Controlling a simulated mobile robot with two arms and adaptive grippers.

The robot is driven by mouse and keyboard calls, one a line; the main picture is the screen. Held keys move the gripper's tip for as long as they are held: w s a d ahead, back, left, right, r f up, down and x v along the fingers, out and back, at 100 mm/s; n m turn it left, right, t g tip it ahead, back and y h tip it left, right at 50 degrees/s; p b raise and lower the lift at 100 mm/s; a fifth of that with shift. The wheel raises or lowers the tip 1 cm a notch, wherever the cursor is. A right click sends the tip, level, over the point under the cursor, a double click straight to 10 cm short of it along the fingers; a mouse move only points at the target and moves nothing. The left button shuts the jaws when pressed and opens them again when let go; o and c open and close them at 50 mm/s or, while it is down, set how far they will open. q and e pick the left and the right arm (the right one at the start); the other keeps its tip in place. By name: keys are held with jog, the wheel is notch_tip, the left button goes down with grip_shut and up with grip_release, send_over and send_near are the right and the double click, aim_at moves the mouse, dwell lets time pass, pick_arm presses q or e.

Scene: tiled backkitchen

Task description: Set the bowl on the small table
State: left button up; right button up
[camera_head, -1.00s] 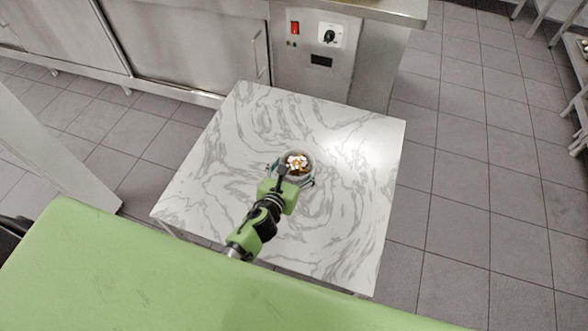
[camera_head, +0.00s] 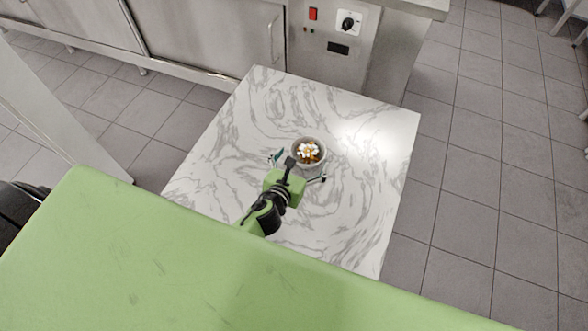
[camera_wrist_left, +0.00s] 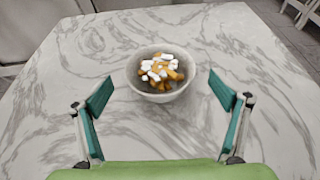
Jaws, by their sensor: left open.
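The bowl (camera_head: 309,163) is grey and holds white and orange-brown pieces. It stands upright on the small table (camera_head: 370,160), which has a white marbled top, around the middle of it. In the left wrist view the bowl (camera_wrist_left: 160,88) is ahead of my left gripper (camera_wrist_left: 160,93), whose green-padded fingers are spread wide and apart from it on both sides. In the head view my left gripper (camera_head: 298,170) is on the near side of the bowl, open and empty. My right gripper is in neither view.
A metal cabinet with a control panel (camera_head: 338,48) stands behind the table. Grey tiled floor (camera_head: 470,190) lies open on the right. The tabletop around the bowl is clear.

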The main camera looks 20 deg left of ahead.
pick_arm(q)
jog(key=v, duration=0.9)
jog(key=shift+s, duration=0.2)
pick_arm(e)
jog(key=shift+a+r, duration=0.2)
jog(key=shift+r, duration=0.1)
pick_arm(q)
jog(key=shift+a, duration=0.1)
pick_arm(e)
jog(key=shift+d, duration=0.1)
